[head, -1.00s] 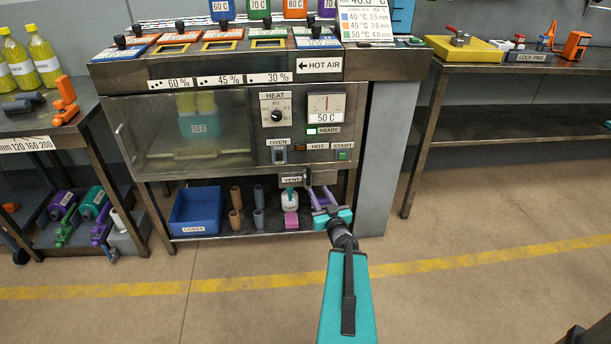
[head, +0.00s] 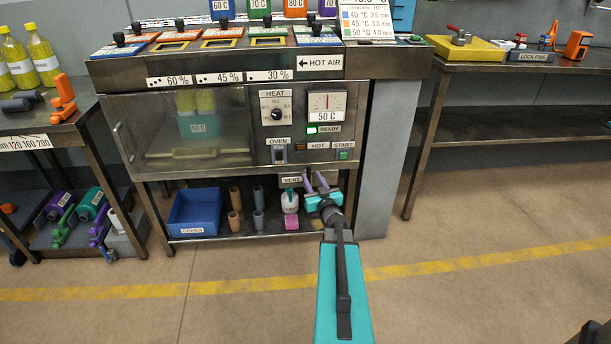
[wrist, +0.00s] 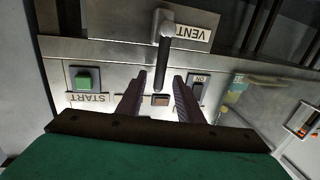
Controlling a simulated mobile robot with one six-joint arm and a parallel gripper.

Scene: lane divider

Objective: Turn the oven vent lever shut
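The vent lever (wrist: 163,62) has a grey pivot and a dark handle. In the wrist view it hangs from the top beside the VENT label (wrist: 193,33), and its tip lies between my two fingers. My gripper (wrist: 160,76) is open around the handle's end, with a gap on both sides; contact cannot be seen. In the head view my gripper (head: 314,177) is under the oven panel, just right of the VENT label (head: 291,180). The lever is hard to make out there. The oven (head: 190,130) stands behind, with its door closed.
The green START button (wrist: 87,79) and an ON switch (wrist: 197,90) flank my fingers. Under the oven a shelf holds a blue bin (head: 195,211), brown and grey tubes, a white bottle (head: 290,201) and a pink block (head: 292,222). The floor in front is clear.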

